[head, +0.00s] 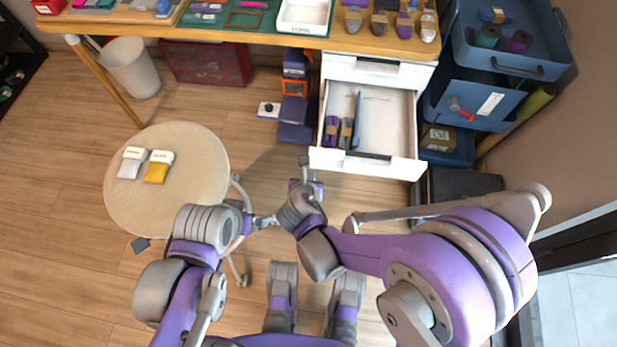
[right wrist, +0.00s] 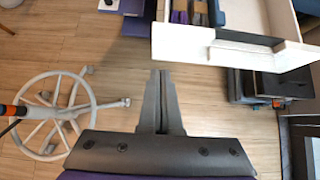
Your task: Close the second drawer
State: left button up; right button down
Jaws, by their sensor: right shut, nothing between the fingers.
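The white second drawer (head: 385,120) is pulled out below the closed top drawer (head: 375,70) of the unit under the desk. Its front panel (head: 368,164) faces me, and it also shows at the top of the right wrist view (right wrist: 205,45). Purple and grey bundles (head: 338,132) and a blue strip (head: 357,118) lie in its left part. My right gripper (head: 304,160) is shut and empty, just left of the panel's left end; in the right wrist view its fingers (right wrist: 161,78) point toward the drawer side, apart from it.
A round stool (head: 190,190) with two labelled packets stands at left, its wheeled base (right wrist: 55,115) near my right gripper. Dark blue boxes (head: 295,110) stand left of the drawer. A blue rack (head: 470,100) stands at right, above a dark box (head: 465,187).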

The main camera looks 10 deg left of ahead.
aim_at(314, 155)
jog(key=shift+w+f+b, duration=0.2)
jog(key=shift+w+f, duration=0.3)
jog(key=shift+w, duration=0.7)
jog(key=shift+w+f+b, duration=0.15)
jog(key=shift+w+f, duration=0.4)
jog(key=shift+w, duration=0.6)
jog(key=shift+w+f+b, duration=0.2)
jog(key=shift+w+f, duration=0.3)
jog(key=shift+w, duration=0.7)
jog(key=shift+w, duration=0.1)
